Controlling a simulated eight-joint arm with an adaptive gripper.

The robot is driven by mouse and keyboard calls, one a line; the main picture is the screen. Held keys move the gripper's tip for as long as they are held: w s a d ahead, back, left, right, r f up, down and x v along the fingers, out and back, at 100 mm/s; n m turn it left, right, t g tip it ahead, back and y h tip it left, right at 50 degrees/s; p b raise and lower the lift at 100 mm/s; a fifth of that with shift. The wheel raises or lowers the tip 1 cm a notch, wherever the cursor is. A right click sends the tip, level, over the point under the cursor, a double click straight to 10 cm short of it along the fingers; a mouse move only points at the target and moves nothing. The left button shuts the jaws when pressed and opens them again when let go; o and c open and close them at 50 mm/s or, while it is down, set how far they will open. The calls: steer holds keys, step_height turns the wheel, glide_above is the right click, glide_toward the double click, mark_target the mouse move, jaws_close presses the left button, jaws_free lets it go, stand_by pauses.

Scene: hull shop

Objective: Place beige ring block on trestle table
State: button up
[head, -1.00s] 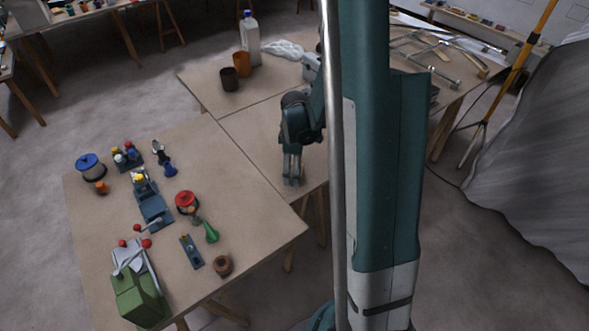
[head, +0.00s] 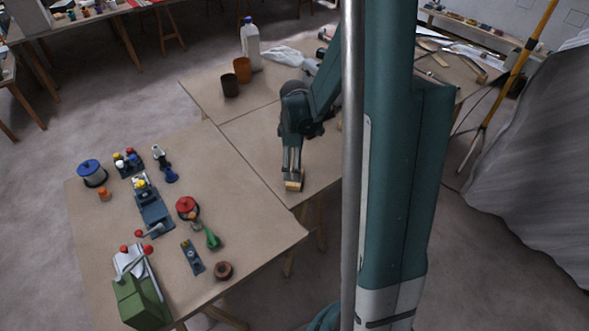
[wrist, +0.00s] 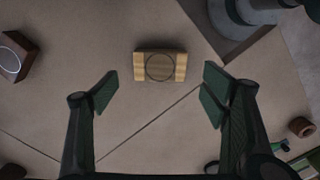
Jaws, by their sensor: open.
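The beige ring block (wrist: 160,66) shows in the wrist view as a small wooden block with a dark circle on its face. It appears to lie on the trestle table (wrist: 100,120), just beyond the fingertips and centred between them. My gripper (wrist: 160,92) is open, with a clear gap on both sides of the block. In the head view the block (head: 294,184) shows directly below my gripper (head: 292,168), near the front edge of the table (head: 255,140). Whether the fingertips are level with it is hard to tell.
A dark brown block (wrist: 13,55) lies left in the wrist view. A brown cup (head: 230,85), an orange cup (head: 243,69) and a white bottle (head: 250,45) stand at the back. The near-left table holds a green machine (head: 140,300) and several small tools.

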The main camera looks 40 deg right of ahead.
step_height(320, 180, up, 6)
steer(key=shift+p, duration=0.4)
stand_by(0.4)
steer(key=shift+r, duration=0.1)
steer(key=s+a+r+m+t, duration=0.3)
steer(key=s+a+r+m, duration=0.15)
steer(key=a+r, duration=0.85)
steer(key=s+a+r+m+t, duration=0.4)
steer(key=s+a+r, duration=0.2)
steer(key=s+a, duration=0.5)
steer(key=shift+a+r, duration=0.2)
steer(key=shift+a, duration=0.1)
steer(key=shift+s+m, duration=0.1)
steer(key=shift+m, duration=0.15)
